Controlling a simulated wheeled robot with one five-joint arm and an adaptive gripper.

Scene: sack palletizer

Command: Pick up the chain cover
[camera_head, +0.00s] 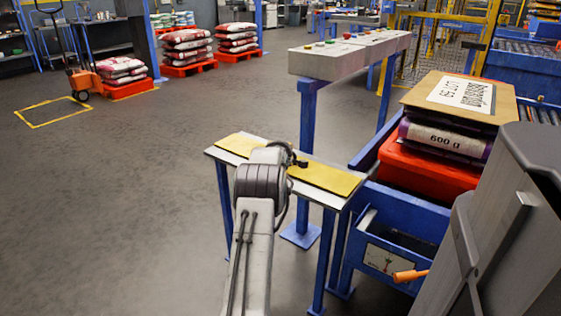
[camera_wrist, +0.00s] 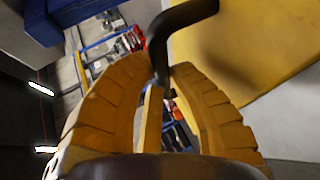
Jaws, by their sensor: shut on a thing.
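The chain cover (camera_head: 325,178) is a long flat yellow plate on a narrow grey stand with blue legs. My arm hides its middle. In the wrist view the yellow plate (camera_wrist: 245,45) fills the upper right, and a bent black handle comes in beside it. My gripper (camera_wrist: 160,68) has yellow ribbed fingers, one on each side of the handle, and is shut on it. In the head view my wrist is over the middle of the plate and the fingers are hidden. I cannot tell whether the plate is clear of the stand.
A grey control panel (camera_head: 350,54) on blue posts stands behind the stand. To the right, sacks with a cardboard sheet (camera_head: 462,97) lie on a red pallet (camera_head: 424,165) in a blue conveyor frame. An orange pallet jack (camera_head: 88,80) is far left. Open floor lies left.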

